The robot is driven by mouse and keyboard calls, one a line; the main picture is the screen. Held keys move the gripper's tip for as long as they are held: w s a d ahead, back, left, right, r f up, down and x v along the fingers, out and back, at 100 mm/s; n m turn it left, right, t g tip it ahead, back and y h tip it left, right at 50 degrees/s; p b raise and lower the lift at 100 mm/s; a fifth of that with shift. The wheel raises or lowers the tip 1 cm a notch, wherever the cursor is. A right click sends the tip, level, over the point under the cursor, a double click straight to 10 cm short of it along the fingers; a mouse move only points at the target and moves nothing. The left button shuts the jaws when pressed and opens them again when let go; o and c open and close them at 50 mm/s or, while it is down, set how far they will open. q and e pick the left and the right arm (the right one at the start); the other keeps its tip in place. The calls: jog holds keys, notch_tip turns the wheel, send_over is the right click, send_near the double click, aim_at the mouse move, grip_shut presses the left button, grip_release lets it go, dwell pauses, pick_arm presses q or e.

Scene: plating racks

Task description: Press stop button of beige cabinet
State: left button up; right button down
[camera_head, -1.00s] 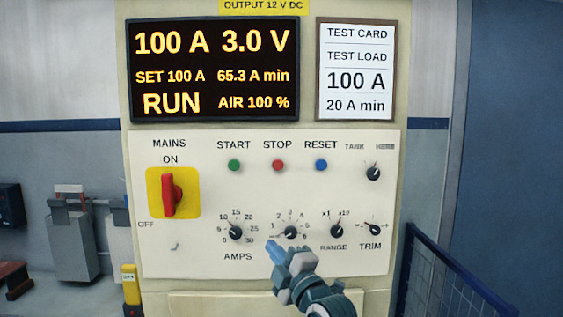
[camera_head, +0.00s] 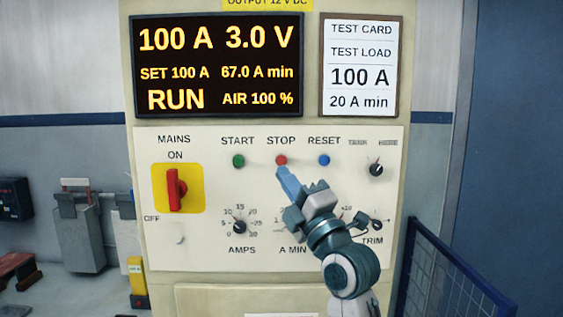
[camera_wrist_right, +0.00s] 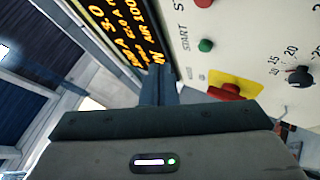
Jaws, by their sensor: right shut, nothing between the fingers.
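The beige cabinet (camera_head: 415,60) fills the middle of the head view. Its white panel carries the red STOP button (camera_head: 281,160), between the green START button (camera_head: 238,161) and the blue RESET button (camera_head: 324,160). My right gripper (camera_head: 281,172) is shut and empty, its blue fingertips just below the STOP button in the picture. I cannot tell whether they touch it. In the right wrist view the shut fingers (camera_wrist_right: 158,85) point toward the panel, with the green button (camera_wrist_right: 205,45) to their right and a red button (camera_wrist_right: 203,3) at the top edge. My left gripper is not in view.
The display (camera_head: 217,67) reads RUN, 100 A, 3.0 V. The red MAINS switch (camera_head: 175,190) stands at ON. Knobs, including the AMPS knob (camera_head: 239,227), sit lower on the panel, some hidden by my arm. A blue mesh barrier (camera_head: 440,280) stands at right.

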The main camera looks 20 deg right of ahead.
jog(key=b, duration=0.1)
send_near(281, 160)
jog(key=w+a+r, duration=0.2)
jog(key=a+r, duration=0.1)
jog(key=r, duration=0.1)
jog(key=shift+w+d+r+b, duration=0.1)
jog(key=shift+w+b, duration=0.25)
jog(key=shift+w, duration=0.55)
dwell(1.1)
jog(key=shift+w+d+b, duration=0.1)
jog(key=shift+w+b, duration=0.3)
jog(key=shift+b, duration=0.1)
jog(key=shift+w+d+b, duration=0.15)
jog(key=shift+w+b, duration=0.25)
jog(key=shift+w, duration=0.05)
dwell(0.6)
dwell(0.3)
jog(key=shift+s+a, duration=0.25)
jog(key=shift+s, duration=0.6)
